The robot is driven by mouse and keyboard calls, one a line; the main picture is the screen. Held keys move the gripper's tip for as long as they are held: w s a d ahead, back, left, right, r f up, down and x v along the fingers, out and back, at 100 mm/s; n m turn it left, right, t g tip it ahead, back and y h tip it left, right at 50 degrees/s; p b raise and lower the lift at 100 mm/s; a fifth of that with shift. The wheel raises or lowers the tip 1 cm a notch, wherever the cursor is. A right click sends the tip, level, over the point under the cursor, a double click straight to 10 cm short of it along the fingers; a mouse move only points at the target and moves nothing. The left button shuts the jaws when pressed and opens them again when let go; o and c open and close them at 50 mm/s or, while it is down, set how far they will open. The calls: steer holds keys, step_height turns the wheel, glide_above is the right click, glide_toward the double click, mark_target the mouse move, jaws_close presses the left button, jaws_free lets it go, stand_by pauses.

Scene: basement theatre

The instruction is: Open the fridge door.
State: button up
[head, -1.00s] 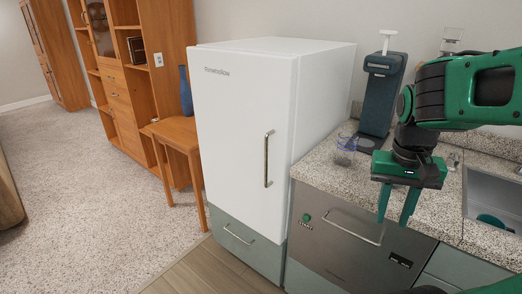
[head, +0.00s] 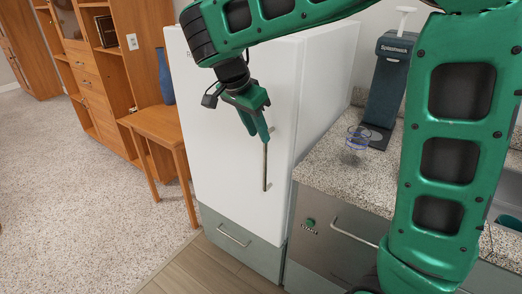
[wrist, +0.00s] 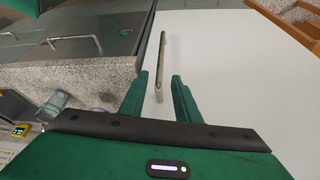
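The fridge (head: 228,150) is white with a grey lower drawer, and its door is shut. Its vertical metal door handle (head: 265,168) is near the door's right edge; my gripper hides its upper part in the head view. My gripper (head: 258,135) is in front of the door at the handle's upper end.
A granite counter (head: 325,169) adjoins the fridge on the right, with a clear glass (head: 356,140) and a dark dispenser (head: 388,80) on it. A wooden side table (head: 155,125) with a blue vase (head: 165,78) stands left. The floor in front is clear.

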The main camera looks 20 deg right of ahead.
steer(key=x, duration=0.9)
steer(key=shift+f, duration=0.35)
steer(key=shift+a, duration=0.1)
jaws_close()
